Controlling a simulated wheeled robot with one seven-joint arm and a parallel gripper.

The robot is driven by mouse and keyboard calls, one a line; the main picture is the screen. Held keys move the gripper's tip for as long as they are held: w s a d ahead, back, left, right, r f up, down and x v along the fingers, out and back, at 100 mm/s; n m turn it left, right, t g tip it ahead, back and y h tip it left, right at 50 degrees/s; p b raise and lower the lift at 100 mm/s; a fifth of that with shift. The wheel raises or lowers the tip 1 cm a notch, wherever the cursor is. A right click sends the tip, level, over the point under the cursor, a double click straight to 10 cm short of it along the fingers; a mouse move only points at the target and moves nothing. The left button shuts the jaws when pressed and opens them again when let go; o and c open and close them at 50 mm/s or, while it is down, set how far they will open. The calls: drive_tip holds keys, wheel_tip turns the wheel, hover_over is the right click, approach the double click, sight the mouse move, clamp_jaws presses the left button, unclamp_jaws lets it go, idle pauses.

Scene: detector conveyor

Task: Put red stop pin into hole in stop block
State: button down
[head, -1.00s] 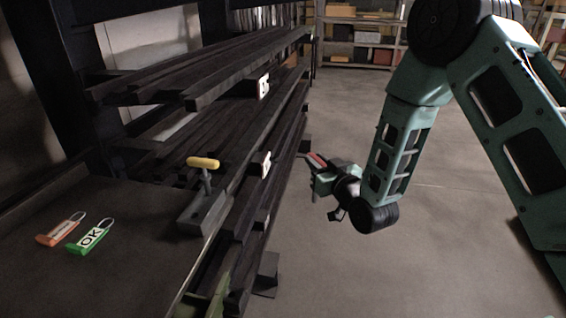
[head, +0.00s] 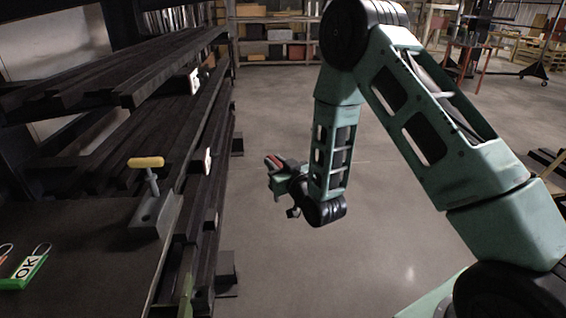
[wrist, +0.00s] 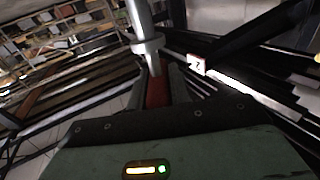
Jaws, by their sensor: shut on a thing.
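My gripper (head: 272,167) hangs over the open floor to the right of the rack, apart from it. It is shut on the red stop pin (head: 276,160). In the wrist view, the pin's red grip (wrist: 157,90) sits between the fingers, and its bright steel shaft with a collar (wrist: 147,46) points away from my gripper. A grey block (head: 157,214) at the rack's near end carries an upright yellow T-handle (head: 146,162).
Dark bars lie on the rack (head: 120,82) at the left, with white tags (head: 194,81) at their ends. A green OK tag (head: 27,268) lies on the dark tabletop (head: 85,255).

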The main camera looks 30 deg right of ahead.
drive_tip(key=s+a+f+n+g+y+b, duration=0.1)
drive_tip(key=s+a+f+n+y+b, duration=0.1)
drive_tip(key=a, duration=0.7)
drive_tip(key=s+a+f+n+g+y+b, duration=0.1)
drive_tip(key=s+a+f+n+y+b, duration=0.1)
drive_tip(key=a+f+y+b, duration=0.2)
drive_tip(key=s+a+f+n+g+y+b, duration=0.2)
drive_tip(key=a+f+b, duration=0.5)
drive_tip(key=a, duration=0.8)
drive_tip(key=s+n+y+b, duration=0.1)
drive_tip(key=y+b, duration=0.1)
drive_tip(key=shift+a+b, duration=0.2)
drive_tip(key=shift+b, duration=0.15)
drive_tip(key=shift+f+b, duration=0.2)
drive_tip(key=shift+b, duration=0.15)
wheel_tip(320, 180, down, 4)
drive_tip(key=b, duration=0.4)
drive_tip(key=shift+f, duration=0.25)
drive_tip(key=shift+f+b, duration=2.15)
drive_tip(key=shift+f, duration=0.15)
drive_tip(key=c, duration=1.2)
unclamp_jaws()
drive_tip(key=shift+d, duration=0.1)
